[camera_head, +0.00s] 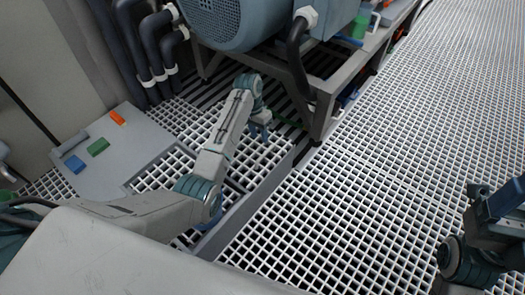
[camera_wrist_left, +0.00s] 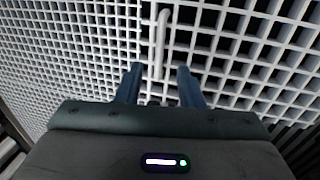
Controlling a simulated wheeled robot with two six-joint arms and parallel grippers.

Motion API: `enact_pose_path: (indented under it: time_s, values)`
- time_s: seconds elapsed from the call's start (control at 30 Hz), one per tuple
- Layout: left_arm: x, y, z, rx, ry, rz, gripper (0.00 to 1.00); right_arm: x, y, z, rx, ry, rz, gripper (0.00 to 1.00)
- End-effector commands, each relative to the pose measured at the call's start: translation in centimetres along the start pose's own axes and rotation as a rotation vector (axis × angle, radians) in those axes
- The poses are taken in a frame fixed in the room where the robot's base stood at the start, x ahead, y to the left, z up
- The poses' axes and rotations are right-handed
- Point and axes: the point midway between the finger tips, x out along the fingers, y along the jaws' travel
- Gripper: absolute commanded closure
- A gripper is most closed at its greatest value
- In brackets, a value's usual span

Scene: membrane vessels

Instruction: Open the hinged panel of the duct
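The duct's panel appears to be a pale grating (camera_head: 170,172) in the floor, lying flat beside a grey plate; it also shows in the left wrist view (camera_wrist_left: 215,45). A slim pale bar handle (camera_wrist_left: 161,42) lies on it, its near end between my left fingers. My left gripper (camera_head: 260,133) points down over the grating. In the left wrist view its two blue fingers (camera_wrist_left: 158,75) are apart, with nothing gripped. The handle cannot be made out in the head view. My right gripper (camera_head: 496,208) is at the right edge, partly cut off, its fingers unclear.
A large blue-grey motor (camera_head: 235,22) on a metal frame (camera_head: 325,100) stands just beyond my left gripper. Dark pipes (camera_head: 150,50) rise at the back left. Small coloured blocks (camera_head: 97,147) lie on the grey plate (camera_head: 130,140). Open floor grating (camera_head: 370,190) extends right.

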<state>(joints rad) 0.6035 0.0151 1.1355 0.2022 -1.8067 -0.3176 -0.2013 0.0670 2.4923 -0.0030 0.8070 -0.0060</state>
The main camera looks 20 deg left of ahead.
Motion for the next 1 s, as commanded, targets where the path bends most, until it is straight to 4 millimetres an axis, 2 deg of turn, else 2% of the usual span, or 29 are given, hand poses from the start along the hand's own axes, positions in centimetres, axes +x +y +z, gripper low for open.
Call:
enact_pose_path:
  time_s: [0.03,0.2,0.4,0.57,0.83,0.87,1.0]
  values:
    - [1.6,-0.1,0.1,0.000,-0.002,0.001,0.66,-0.8,-0.1,0.1,-0.003,0.003,0.003,0.23]
    - [4.9,-0.1,0.1,-0.001,-0.001,0.000,0.66,-1.5,-0.1,0.3,-0.015,0.020,0.028,0.23]
    - [7.5,0.0,0.0,0.000,0.002,0.000,0.66,-1.8,-0.1,0.2,-0.028,0.033,0.044,0.23]
    - [8.3,0.0,0.0,0.000,0.002,-0.001,0.66,-1.9,-0.1,0.1,-0.032,0.039,0.048,0.23]
    - [8.4,0.0,0.0,-0.001,0.002,-0.001,0.66,-1.9,-0.1,0.1,-0.032,0.037,0.048,0.23]
    - [8.4,0.0,0.0,-0.001,0.002,-0.001,0.70,-1.9,-0.1,0.1,-0.032,0.037,0.048,0.23]
    - [8.4,0.0,0.0,-0.001,0.002,-0.001,0.97,-1.9,-0.1,0.2,-0.032,0.035,0.049,0.23]
